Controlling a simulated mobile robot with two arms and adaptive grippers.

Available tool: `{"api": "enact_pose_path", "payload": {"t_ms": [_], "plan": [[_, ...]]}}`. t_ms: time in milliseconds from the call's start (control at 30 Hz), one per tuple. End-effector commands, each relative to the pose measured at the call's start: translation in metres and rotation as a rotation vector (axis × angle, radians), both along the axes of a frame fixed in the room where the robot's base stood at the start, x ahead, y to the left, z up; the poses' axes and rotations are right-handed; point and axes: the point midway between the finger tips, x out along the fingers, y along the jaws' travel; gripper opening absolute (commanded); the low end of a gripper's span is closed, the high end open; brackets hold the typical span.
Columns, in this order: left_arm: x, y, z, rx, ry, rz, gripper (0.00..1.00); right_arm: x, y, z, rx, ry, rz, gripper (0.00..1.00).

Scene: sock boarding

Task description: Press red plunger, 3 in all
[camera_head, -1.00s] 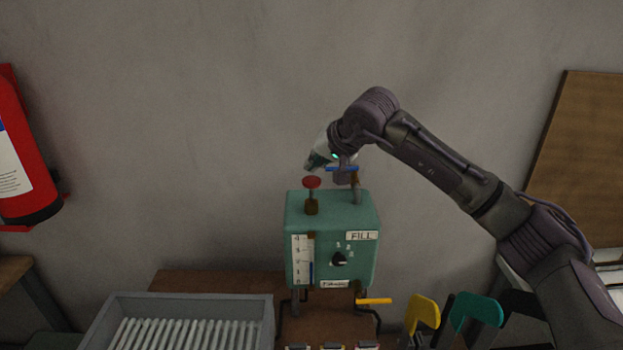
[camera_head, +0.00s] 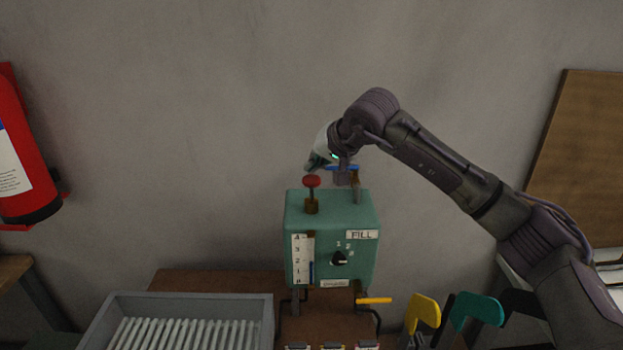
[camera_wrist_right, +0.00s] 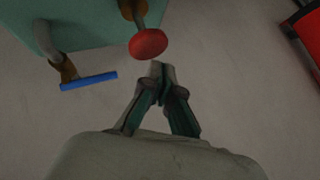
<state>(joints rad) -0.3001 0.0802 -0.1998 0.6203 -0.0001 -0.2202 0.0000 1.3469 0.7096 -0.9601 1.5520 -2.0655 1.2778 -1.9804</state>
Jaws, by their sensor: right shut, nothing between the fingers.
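The red plunger (camera_head: 312,181) stands up on its stem from the top left of the green FILL box (camera_head: 331,212). It also shows in the right wrist view (camera_wrist_right: 148,43), just beyond my fingertips. My right gripper (camera_head: 309,166) is shut and empty, close to the plunger's red head and slightly above it in the head view. In the right wrist view its fingertips (camera_wrist_right: 160,70) are together, with a small gap in the picture between them and the plunger. Whether they touch is not clear. My left gripper is not in view.
The box has a scale (camera_head: 303,260), a black knob (camera_head: 339,258) and a yellow lever (camera_head: 374,301). A grey ribbed tray (camera_head: 190,299) is at the lower left. A fire extinguisher (camera_head: 22,150) hangs at the left.

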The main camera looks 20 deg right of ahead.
Motion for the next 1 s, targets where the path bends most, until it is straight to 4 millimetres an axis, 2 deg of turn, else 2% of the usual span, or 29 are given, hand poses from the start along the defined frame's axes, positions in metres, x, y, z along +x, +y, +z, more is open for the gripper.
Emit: {"api": "enact_pose_path", "payload": {"t_ms": [67,1000], "plan": [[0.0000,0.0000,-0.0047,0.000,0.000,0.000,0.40,-0.0001,-0.0001,-0.0045,0.000,0.000,0.000,0.00],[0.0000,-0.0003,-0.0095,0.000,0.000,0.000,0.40,-0.0002,-0.0002,-0.0109,0.000,0.000,0.000,0.00]]}}
